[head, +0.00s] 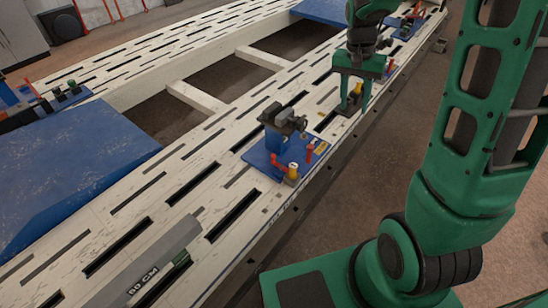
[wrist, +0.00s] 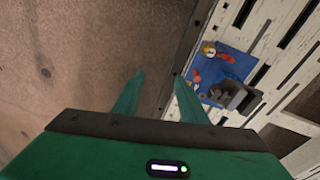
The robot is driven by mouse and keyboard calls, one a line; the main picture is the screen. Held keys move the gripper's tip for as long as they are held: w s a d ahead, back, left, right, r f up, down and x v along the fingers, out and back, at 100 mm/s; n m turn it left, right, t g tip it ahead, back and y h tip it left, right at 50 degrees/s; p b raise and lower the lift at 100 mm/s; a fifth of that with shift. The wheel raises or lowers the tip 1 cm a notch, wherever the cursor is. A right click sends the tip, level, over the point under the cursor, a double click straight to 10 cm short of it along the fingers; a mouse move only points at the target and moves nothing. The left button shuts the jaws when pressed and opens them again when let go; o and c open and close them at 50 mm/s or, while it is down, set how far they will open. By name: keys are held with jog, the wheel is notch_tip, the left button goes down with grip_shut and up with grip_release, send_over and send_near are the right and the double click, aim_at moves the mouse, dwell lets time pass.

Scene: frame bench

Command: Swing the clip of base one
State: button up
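The nearest blue base (head: 258,158) lies on the slotted bench and carries a grey vise-like block (head: 284,120), red clip parts (head: 310,152) and a yellow-topped post (head: 292,172). No number is legible, so I cannot tell whether it is base one. A blue base (wrist: 232,62) with red clip parts (wrist: 197,76) also shows at the right of the wrist view. My gripper (head: 352,104) points down beyond the nearest base. Its fingers (wrist: 158,78) are apart and nothing shows held between them. Which way the clip is turned is unclear.
A grey bar marked 50 CM (head: 150,268) lies on the bench at the front left. A large blue panel (head: 60,165) covers the left side. Other fittings (head: 405,27) stand further along the bench. Brown floor (head: 425,110) lies to the right of the bench edge.

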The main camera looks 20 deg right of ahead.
jog(key=w+a+f+m, duration=0.1)
jog(key=w+a+f, duration=0.3)
jog(key=w+f, duration=0.3)
jog(key=w+a+f, duration=0.3)
jog(key=w+f, duration=0.3)
jog(key=w, duration=0.1)
jog(key=m+y, duration=0.2)
jog(key=m, duration=0.1)
send_near(273, 156)
jog(key=shift+a+f, duration=0.1)
jog(key=shift+a, duration=0.05)
notch_tip(273, 156, down, 10)
jog(key=shift+f, duration=0.1)
jog(key=shift+c, duration=0.4)
